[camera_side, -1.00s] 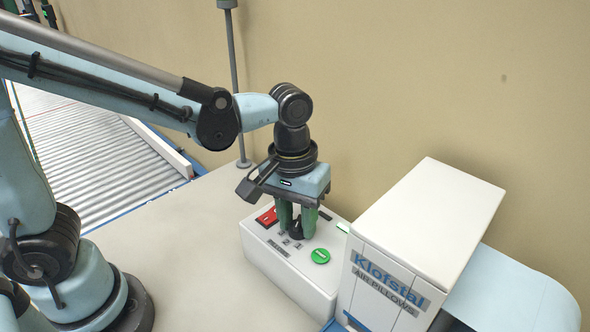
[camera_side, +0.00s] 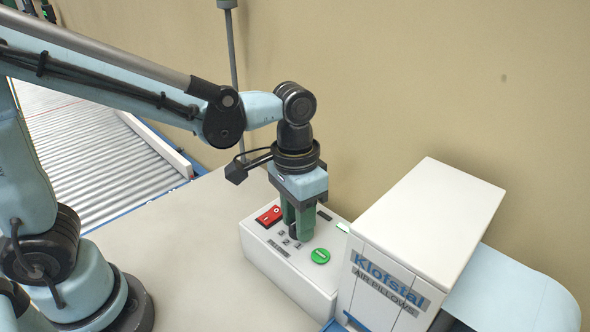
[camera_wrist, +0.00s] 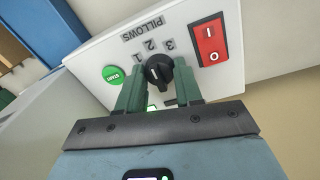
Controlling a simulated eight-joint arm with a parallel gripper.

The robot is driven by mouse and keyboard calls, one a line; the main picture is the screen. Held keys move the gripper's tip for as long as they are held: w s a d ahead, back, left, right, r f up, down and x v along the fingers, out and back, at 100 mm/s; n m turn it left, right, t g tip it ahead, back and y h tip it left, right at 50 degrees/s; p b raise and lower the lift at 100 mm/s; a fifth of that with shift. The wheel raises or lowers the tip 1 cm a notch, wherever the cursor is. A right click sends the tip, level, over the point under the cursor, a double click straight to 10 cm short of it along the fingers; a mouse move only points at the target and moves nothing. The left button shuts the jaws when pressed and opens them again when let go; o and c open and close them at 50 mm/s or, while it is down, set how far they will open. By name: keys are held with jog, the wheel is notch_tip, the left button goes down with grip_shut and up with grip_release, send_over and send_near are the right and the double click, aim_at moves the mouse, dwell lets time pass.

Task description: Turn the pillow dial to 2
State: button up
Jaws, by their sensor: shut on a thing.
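The black pillow dial (camera_wrist: 157,72) is on the white control box (camera_side: 262,258), under the label PILLOWS and the numbers 1, 2 and 3. Its white mark points to the number side, roughly toward 2 (camera_wrist: 150,45); the exact setting is hard to tell. My gripper (camera_side: 297,231) points straight down over the box. In the wrist view its green fingers (camera_wrist: 159,84) are shut on the dial, one on each side. In the side view the fingers mostly hide the dial.
A red rocker switch (camera_wrist: 211,44) and a green START button (camera_wrist: 113,74) sit on either side of the dial. The white Klofstal air pillow machine (camera_side: 430,210) stands close on the right. The table (camera_side: 190,240) left of the box is clear.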

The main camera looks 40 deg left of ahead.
jog(key=o, duration=1)
jog(key=shift+r, duration=0.1)
jog(key=r, duration=1.2)
jog(key=shift+w+a, duration=0.1)
jog(key=shift+a, duration=0.25)
jog(key=s+a+f+n+t, duration=0.1)
jog(key=a+f+t, duration=0.1)
jog(key=a, duration=0.2)
jog(key=a+f+t, duration=0.3)
jog(key=a, duration=0.1)
jog(key=s+a+f+n+t, duration=0.1)
jog(key=a+f+t, duration=0.1)
jog(key=a+f, duration=0.1)
jog(key=shift+s+a+f+n+y, duration=0.1)
jog(key=shift+s+a+n+y, duration=0.1)
jog(key=shift+a, duration=0.2)
jog(key=shift+s+a+f+n+y, duration=0.1)
jog(key=shift+s+a+y, duration=0.1)
jog(key=shift+a, duration=0.2)
